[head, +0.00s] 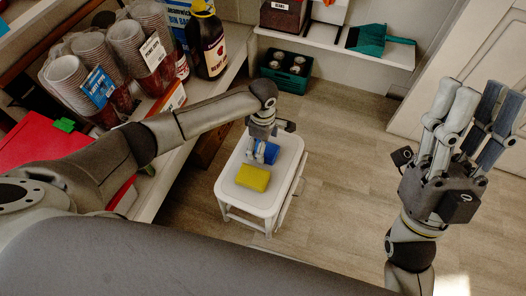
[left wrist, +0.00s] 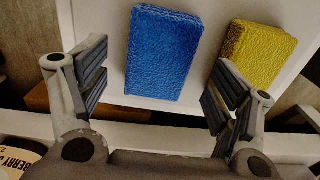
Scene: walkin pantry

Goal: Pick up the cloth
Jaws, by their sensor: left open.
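A blue, rough-textured block-like cloth (head: 270,154) lies on a small white stool (head: 231,187). It also shows in the left wrist view (left wrist: 160,52), between and beyond the fingers. A similar yellow piece (head: 253,178) lies beside it, apart; in the left wrist view the yellow piece (left wrist: 257,52) is behind the right-hand finger. I cannot tell by shape which one is the cloth. My left gripper (left wrist: 150,92) is open and empty, over the stool close to the blue piece, partly hiding it in the head view. My right gripper (head: 472,110) is open and empty, raised at the right.
A shelf at the left holds stacked cups (head: 70,83), a dark bottle (head: 207,45) and a red item (head: 42,150). A green crate with cans (head: 287,72) is on the floor at the back, below a shelf with a teal dustpan (head: 370,40). Floor right of the stool is clear.

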